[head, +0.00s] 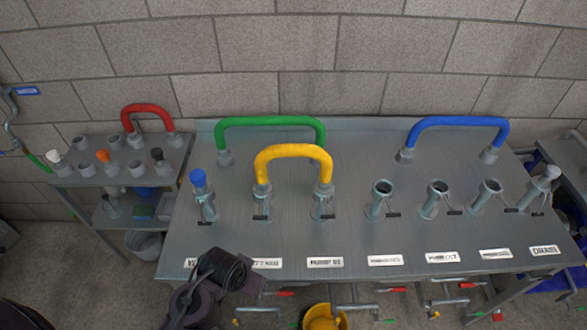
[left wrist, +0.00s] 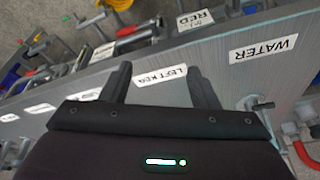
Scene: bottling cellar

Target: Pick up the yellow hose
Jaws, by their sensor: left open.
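The yellow hose (head: 293,151) is an arch in the head view. Its two ends sit on the second and third upright pipe stubs from the left in the front row of the grey bench (head: 350,235). My left gripper (head: 222,268) is at the bench's front left edge, in front of and below the hose, and apart from it. In the left wrist view my left gripper (left wrist: 160,84) shows two spread fingers with nothing between them, over the bench's labelled front strip. I cannot make out the yellow hose there. My right gripper is not in view.
A green hose (head: 270,121) arches close behind the yellow one. A blue hose (head: 458,122) stands at the back right, and a blue-capped stub (head: 198,180) just left of the yellow hose. A side shelf (head: 100,172) holds a red hose (head: 147,106). A yellow bucket (head: 323,318) is below the front.

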